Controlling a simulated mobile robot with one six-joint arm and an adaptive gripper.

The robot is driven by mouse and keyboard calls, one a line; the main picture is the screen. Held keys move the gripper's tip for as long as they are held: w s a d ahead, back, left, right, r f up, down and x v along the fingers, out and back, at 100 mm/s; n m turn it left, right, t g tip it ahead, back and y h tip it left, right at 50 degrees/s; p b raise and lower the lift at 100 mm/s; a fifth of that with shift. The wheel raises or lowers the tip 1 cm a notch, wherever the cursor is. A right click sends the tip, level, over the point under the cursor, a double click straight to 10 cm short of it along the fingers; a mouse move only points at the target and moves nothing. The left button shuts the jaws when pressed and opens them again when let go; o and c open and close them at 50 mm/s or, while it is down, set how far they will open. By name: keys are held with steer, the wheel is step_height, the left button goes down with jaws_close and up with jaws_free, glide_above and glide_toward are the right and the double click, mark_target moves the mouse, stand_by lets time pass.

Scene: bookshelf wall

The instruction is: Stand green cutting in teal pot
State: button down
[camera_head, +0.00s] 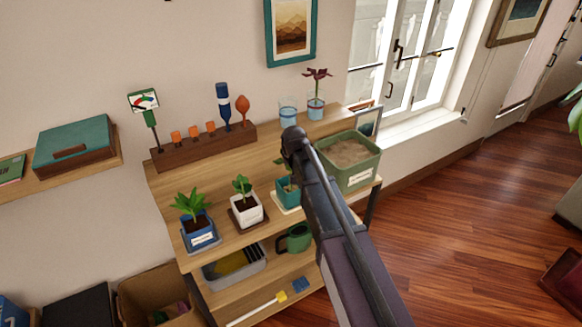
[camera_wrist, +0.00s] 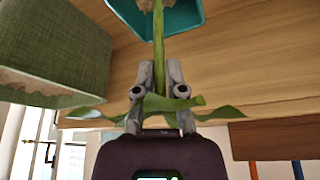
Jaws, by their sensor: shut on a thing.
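The green cutting (camera_wrist: 158,40) is between the fingertips of my gripper (camera_wrist: 158,72) in the wrist view, which are shut on its stem. Its leaves spread to both sides near the gripper. The stem runs toward the teal pot (camera_wrist: 190,16) at the top of that view and overlaps its opening. I cannot tell whether the stem's end touches the soil. In the head view the teal pot (camera_head: 287,194) stands on a pale saucer on the bench, partly behind my arm. A bit of the cutting's green (camera_head: 281,162) shows above it, and my gripper is hidden by my arm.
A white pot (camera_head: 247,211) and a blue pot (camera_head: 198,227), both planted, stand left of the teal pot. A green planter (camera_head: 357,170) stands close on the right. A wooden tool rack (camera_head: 180,155) and glass jars (camera_head: 288,112) line the back.

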steer(key=c, duration=0.6)
jaws_free()
steer(key=shift+c, duration=0.2)
steer(key=o, duration=0.4)
steer(key=shift+r, duration=0.1)
steer(key=p+v, duration=0.2)
steer(key=v, duration=0.1)
steer(key=p+v, duration=0.2)
steer(key=p, duration=0.1)
steer(key=p+v, duration=0.3)
steer(key=shift+w+r, duration=0.15)
steer(key=shift+r, duration=0.3)
steer(key=shift+f, duration=0.1)
steer(key=b+x, duration=0.2)
steer(key=x, duration=0.1)
steer(key=b+x, duration=0.2)
steer(key=b, duration=0.1)
steer(key=b+x, duration=0.3)
steer(key=shift+f, duration=0.45)
